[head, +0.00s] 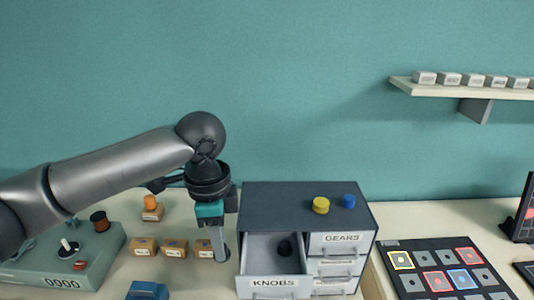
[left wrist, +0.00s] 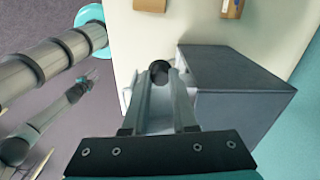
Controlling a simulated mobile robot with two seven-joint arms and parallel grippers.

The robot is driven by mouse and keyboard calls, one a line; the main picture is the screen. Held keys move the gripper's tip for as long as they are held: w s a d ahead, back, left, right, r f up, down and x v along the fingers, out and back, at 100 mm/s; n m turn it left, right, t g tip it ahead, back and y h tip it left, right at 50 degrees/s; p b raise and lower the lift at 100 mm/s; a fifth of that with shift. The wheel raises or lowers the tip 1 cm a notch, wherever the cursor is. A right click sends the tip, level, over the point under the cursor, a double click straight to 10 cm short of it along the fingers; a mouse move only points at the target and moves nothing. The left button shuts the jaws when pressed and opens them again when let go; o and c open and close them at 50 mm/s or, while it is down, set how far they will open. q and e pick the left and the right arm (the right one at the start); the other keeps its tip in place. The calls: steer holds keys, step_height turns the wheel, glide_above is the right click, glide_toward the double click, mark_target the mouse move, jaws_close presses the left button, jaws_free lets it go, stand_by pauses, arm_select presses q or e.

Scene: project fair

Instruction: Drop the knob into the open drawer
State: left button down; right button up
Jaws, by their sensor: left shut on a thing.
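My left gripper (head: 221,255) points down just left of the open drawer (head: 251,258), labelled KNOBS, at the lower left of the grey cabinet (head: 255,194). The left wrist view shows it shut on a black round knob (left wrist: 159,68) between its fingertips. In the head view the fingers mostly hide this knob.
A yellow knob (head: 321,205) and a blue knob (head: 349,201) rest on the cabinet top. Several small orange-brown boxes (head: 175,248) stand left of the gripper. A green control box (head: 88,262) is farther left. A dark panel of tiles (head: 408,287) lies right of the cabinet.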

arm_select(q)
steer(key=w+d+r+m+p, duration=0.5)
steer(key=d+r+m+p, duration=0.55)
steer(key=m, duration=0.85)
steer(key=f+b, duration=0.1)
steer(key=a+f+b, duration=0.1)
steer(key=f, duration=0.1)
steer(key=a+f+b, duration=0.1)
steer(key=f, duration=0.1)
steer(key=shift+s+f, duration=0.15)
steer(key=c, duration=0.6)
jaws_free()
step_height(320, 180, up, 15)
steer(key=shift+r+b, duration=0.15)
steer(key=shift+b, duration=0.6)
